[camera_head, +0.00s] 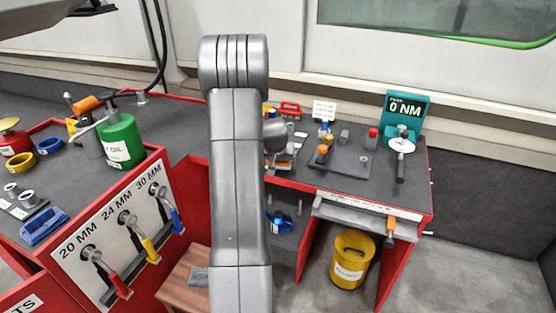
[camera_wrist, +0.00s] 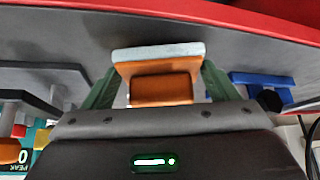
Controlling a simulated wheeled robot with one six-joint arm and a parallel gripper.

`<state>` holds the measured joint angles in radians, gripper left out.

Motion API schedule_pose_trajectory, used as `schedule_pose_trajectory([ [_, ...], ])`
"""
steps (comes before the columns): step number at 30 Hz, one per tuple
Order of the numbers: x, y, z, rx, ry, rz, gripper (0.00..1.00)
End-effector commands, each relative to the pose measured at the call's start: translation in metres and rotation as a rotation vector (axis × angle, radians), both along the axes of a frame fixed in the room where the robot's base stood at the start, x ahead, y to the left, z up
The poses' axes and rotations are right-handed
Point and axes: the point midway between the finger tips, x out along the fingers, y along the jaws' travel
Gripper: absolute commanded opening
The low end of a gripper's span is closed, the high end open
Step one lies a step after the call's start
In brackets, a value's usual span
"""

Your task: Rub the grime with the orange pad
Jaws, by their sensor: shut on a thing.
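The orange pad (camera_wrist: 160,86), with a pale grey face (camera_wrist: 158,51), is held between the green fingers of my gripper (camera_wrist: 161,78) in the wrist view. The pale face points away from the gripper, towards a dark grey surface (camera_wrist: 60,42). I cannot tell whether the pad touches that surface. I cannot make out any grime in either view.
The right bench (camera_head: 300,163) holds a dark plate (camera_head: 345,168) with small parts and a teal gauge (camera_head: 405,113). A yellow bucket (camera_head: 352,259) stands beneath. A green oil can (camera_head: 121,140) stands on the left bench. A blue part (camera_wrist: 262,80) is right of my gripper.

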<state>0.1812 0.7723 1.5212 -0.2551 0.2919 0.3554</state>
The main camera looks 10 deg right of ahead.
Motion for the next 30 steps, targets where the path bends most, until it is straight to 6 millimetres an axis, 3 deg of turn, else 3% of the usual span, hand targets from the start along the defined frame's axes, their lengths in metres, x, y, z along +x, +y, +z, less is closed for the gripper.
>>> schedule_pose_trajectory([
  [14, 0.000, -0.001, -0.007, 0.000, 0.000, 0.000, 0.63],
  [30, -0.021, -0.031, -0.004, 0.000, 0.000, 0.000, 0.63],
])
